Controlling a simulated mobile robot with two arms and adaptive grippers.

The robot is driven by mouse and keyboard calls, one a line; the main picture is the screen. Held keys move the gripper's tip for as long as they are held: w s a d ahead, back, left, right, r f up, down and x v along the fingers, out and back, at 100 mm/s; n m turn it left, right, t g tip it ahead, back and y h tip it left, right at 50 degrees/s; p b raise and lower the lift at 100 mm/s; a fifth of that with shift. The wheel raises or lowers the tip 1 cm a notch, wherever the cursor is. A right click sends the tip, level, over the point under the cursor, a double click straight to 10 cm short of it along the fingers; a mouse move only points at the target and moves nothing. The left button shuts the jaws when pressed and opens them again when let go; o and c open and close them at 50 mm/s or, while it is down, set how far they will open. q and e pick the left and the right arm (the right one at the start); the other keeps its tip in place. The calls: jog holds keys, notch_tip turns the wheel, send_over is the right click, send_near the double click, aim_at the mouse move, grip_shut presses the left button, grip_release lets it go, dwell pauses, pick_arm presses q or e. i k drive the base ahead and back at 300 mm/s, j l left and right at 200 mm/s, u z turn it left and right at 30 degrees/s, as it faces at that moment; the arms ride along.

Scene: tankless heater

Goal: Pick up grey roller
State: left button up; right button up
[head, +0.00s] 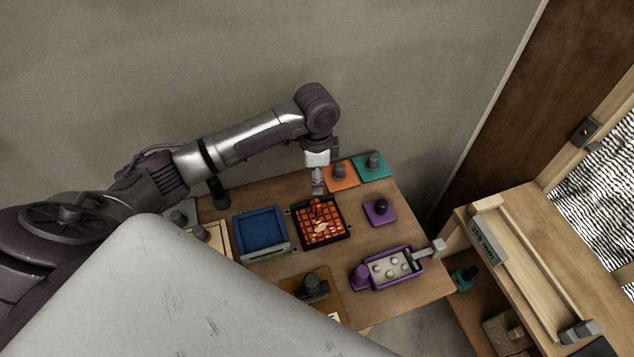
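I cannot tell for sure which item is the grey roller. A dark grey cylindrical piece (313,288) lies on a brown board at the table's front and may be it. A light grey block with a dark bar (436,248) at the right end of the purple tray is another grey piece. My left gripper (318,190) points down at the back edge of the table, just behind the black tray and left of the orange plate. Its fingers are small and seen side-on, so its opening is unclear. My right gripper is not in view.
The wooden table (350,255) holds a blue bin (262,232), a black tray with an orange grid (347,230), a purple tray (418,272), and orange (339,182), teal (383,170) and purple (372,220) knobbed plates. A wooden bench (545,235) stands right. A grey surface hides the front left.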

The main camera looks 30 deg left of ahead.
aim_at(313, 291)
jog(key=k+l, duration=0.5)
jog(key=k, duration=0.15)
jog(key=k+l, duration=0.5)
jog(key=k, duration=0.2)
